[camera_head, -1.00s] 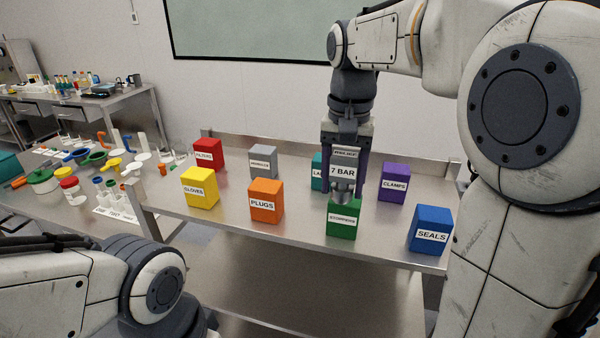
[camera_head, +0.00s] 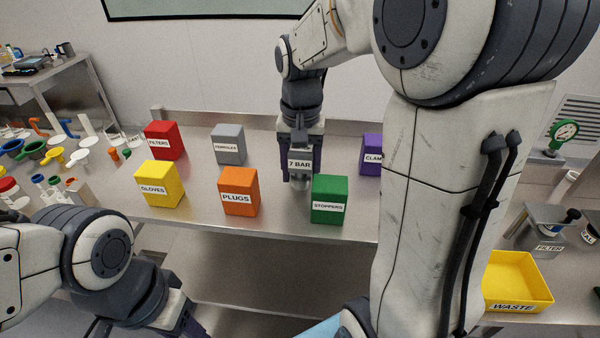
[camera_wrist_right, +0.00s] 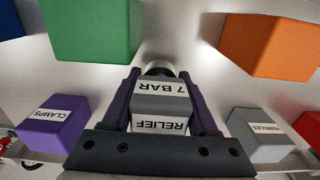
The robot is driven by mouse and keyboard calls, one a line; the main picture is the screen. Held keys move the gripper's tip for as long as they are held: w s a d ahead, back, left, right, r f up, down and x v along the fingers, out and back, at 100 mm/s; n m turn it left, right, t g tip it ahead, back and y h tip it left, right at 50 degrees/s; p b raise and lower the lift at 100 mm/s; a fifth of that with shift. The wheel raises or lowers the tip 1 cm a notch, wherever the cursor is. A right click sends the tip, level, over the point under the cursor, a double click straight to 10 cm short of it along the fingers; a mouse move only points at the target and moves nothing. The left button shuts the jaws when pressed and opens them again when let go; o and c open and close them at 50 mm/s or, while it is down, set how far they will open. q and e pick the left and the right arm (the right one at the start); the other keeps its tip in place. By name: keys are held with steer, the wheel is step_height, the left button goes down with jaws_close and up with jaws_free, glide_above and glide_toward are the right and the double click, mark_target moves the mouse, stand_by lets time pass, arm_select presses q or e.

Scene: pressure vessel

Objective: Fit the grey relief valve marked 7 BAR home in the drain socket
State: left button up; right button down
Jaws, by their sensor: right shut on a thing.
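The grey relief valve (camera_head: 300,161), with a 7 BAR label, is held upright in my right gripper (camera_head: 300,178) over the steel bench, behind and between the orange and green boxes. The right wrist view shows the valve (camera_wrist_right: 160,106), labelled RELIEF and 7 BAR, between the purple fingers of the right gripper (camera_wrist_right: 163,78). I cannot make out the drain socket.
Orange PLUGS (camera_head: 238,190), green STOPPERS (camera_head: 330,198), yellow GLOVES (camera_head: 159,183), red FILTERS (camera_head: 164,140), grey FERRULES (camera_head: 228,144) and purple CLAMPS (camera_head: 372,154) boxes stand around the valve.

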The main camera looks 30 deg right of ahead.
steer(key=shift+f, duration=0.75)
steer(key=shift+f, duration=0.2)
steer(key=shift+c, duration=0.8)
jaws_free()
steer(key=shift+r, duration=0.15)
